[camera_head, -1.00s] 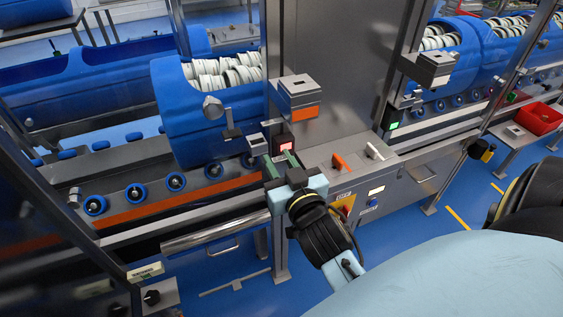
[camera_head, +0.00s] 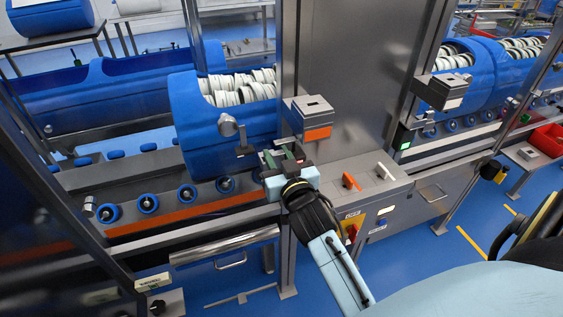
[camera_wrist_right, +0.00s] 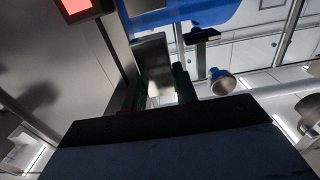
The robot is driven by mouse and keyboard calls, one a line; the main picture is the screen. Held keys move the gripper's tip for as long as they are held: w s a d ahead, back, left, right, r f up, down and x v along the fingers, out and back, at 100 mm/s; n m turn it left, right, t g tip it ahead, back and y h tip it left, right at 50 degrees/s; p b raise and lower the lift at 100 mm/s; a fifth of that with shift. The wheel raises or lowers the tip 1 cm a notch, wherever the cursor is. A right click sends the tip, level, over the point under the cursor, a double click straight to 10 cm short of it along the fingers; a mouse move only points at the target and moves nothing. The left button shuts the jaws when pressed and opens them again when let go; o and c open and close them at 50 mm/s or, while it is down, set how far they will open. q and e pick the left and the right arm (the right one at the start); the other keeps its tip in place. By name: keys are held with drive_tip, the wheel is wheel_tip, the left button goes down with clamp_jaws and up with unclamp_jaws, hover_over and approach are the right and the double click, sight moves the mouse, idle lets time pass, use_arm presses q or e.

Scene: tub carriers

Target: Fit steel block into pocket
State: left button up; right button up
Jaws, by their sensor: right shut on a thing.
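My right gripper (camera_head: 287,157) is in front of the post, beside the blue tub's lower right end. Its green fingers also show in the right wrist view (camera_wrist_right: 162,88). They are shut on a grey steel block (camera_wrist_right: 152,58), which stands out past the fingertips. In the head view the block is small and partly hidden by the gripper. A steel box with a dark recess in its top and an orange front (camera_head: 311,118) is just above and right of the gripper. I cannot tell whether that recess is the pocket. My left gripper is out of view.
The blue tub (camera_head: 190,125) holds white rings and has a silver knob (camera_wrist_right: 221,82). A roller rail with an orange strip (camera_head: 185,217) runs below it. A panel with orange and white levers (camera_head: 350,182) is right of my gripper. A red-lit indicator (camera_wrist_right: 77,8) is close by.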

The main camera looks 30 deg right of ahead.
sight(265, 145)
drive_tip(key=shift+x, duration=3.45)
drive_tip(key=shift+p, duration=0.35)
drive_tip(key=shift+f+b, duration=1.45)
drive_tip(key=shift+f, duration=0.7)
drive_tip(key=o, duration=0.9)
drive_tip(key=shift+o, duration=0.2)
drive_tip(key=shift+a, duration=0.1)
drive_tip(key=v, duration=1.3)
drive_tip(key=shift+s, duration=0.2)
